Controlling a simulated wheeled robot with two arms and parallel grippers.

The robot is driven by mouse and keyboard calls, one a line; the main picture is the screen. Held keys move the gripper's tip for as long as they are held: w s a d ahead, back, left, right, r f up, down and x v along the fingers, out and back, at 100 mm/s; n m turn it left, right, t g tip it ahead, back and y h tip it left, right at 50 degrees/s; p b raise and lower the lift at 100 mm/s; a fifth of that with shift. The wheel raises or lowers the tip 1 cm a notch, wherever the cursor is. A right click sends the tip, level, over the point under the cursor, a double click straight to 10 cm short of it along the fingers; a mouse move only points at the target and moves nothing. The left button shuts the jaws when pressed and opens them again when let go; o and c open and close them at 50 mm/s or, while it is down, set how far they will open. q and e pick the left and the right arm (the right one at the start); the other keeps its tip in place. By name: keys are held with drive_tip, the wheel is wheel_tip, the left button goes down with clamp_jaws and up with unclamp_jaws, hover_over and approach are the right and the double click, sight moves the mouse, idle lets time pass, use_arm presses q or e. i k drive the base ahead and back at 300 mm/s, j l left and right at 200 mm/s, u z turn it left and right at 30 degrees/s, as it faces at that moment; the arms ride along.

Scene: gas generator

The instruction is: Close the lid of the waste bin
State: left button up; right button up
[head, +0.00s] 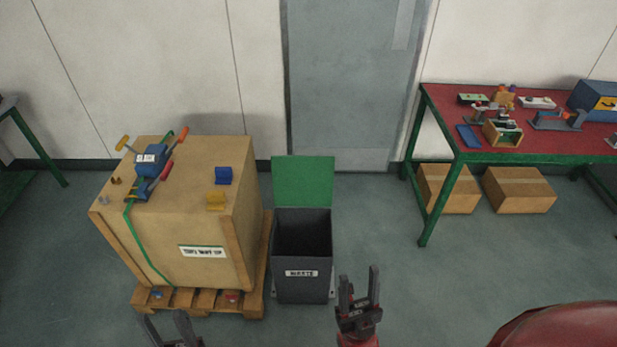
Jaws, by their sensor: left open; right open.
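The waste bin (302,285) is a dark grey box with a white label on its front, standing on the floor in the middle of the head view. Its green lid (303,182) stands upright at the back edge, so the bin is open and its dark inside shows. My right gripper (359,283) is open and empty, just right of the bin's front and apart from it in the picture. My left gripper (166,326) is open at the bottom edge, in front of the pallet, and partly cut off by the frame.
A large wooden crate (222,250) on a pallet (200,299) stands close left of the bin, with a strap tool on top. A red-topped table (440,107) with parts stands at right, with cardboard boxes (518,190) under it.

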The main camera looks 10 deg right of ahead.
sight(297, 180)
drive_tip(key=l+z, duration=0.1)
drive_tip(key=z, duration=0.3)
drive_tip(key=i+l+z, duration=0.1)
drive_tip(key=z, duration=0.3)
drive_tip(key=l+z, duration=0.1)
drive_tip(key=z, duration=0.35)
drive_tip(key=i+z, duration=0.15)
drive_tip(key=z, duration=0.25)
drive_tip(key=i+l+z, duration=0.1)
drive_tip(key=z, duration=0.3)
drive_tip(key=i+l+u, duration=0.15)
drive_tip(key=i, duration=0.9)
drive_tip(key=i+u, duration=0.45)
drive_tip(key=i+l+u, duration=0.15)
drive_tip(key=i+u, duration=0.3)
drive_tip(key=i+j+u, duration=0.25)
drive_tip(key=i+u, duration=0.2)
drive_tip(key=i, duration=0.2)
drive_tip(key=i+u, duration=0.45)
drive_tip(key=i, duration=0.2)
drive_tip(key=i+u, duration=0.1)
drive_tip(key=i, duration=1.3)
drive_tip(key=i+l+u, duration=0.15)
drive_tip(key=i+u, duration=0.35)
drive_tip(key=u, duration=1.4)
